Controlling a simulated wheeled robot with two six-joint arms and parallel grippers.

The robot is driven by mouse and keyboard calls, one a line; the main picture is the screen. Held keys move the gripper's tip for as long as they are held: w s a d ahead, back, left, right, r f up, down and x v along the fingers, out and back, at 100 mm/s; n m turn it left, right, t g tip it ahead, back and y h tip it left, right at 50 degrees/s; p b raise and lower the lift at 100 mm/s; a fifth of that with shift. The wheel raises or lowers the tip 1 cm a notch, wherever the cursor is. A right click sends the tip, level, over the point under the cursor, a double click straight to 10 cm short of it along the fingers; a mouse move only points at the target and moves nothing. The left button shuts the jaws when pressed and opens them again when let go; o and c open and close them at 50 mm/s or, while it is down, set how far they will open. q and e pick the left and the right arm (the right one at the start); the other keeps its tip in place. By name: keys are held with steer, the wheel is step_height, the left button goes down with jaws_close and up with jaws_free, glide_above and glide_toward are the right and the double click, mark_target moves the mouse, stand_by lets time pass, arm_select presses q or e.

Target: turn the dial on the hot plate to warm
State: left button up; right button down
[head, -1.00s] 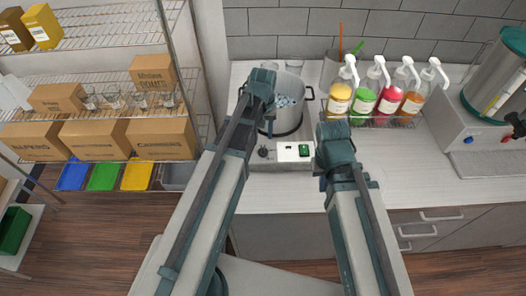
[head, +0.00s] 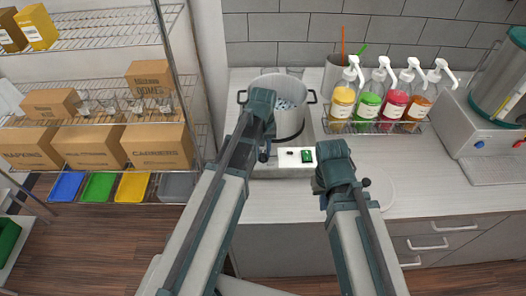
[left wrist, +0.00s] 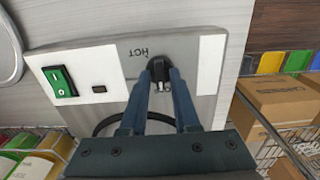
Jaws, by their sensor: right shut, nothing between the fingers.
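The hot plate (head: 285,170) stands on the counter under a large metal pot (head: 290,115). Its white front panel carries a green switch (left wrist: 60,82), which also shows in the head view (head: 307,156). The black dial (left wrist: 159,65) sits close to the printed word HOT. My left gripper (left wrist: 164,76) has its two fingers at the dial, one on each side, with little or no gap. Whether they press on it is not clear. In the head view my left arm mostly hides this spot. My right gripper (head: 321,190) is shut and empty at the counter's front edge, right of the hot plate, partly hidden by its arm.
Pump bottles (head: 368,105) stand in a wire rack right of the pot. A dispenser (head: 490,120) is at the far right. A wire shelf with boxes (head: 158,147) is on the left. The counter's front right is clear.

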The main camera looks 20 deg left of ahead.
arm_select(q)
jaws_close()
steer(key=shift+m, duration=0.3)
steer(key=m, duration=1.3)
stand_by(0.6)
steer(key=shift+o, duration=1.6)
jaws_free()
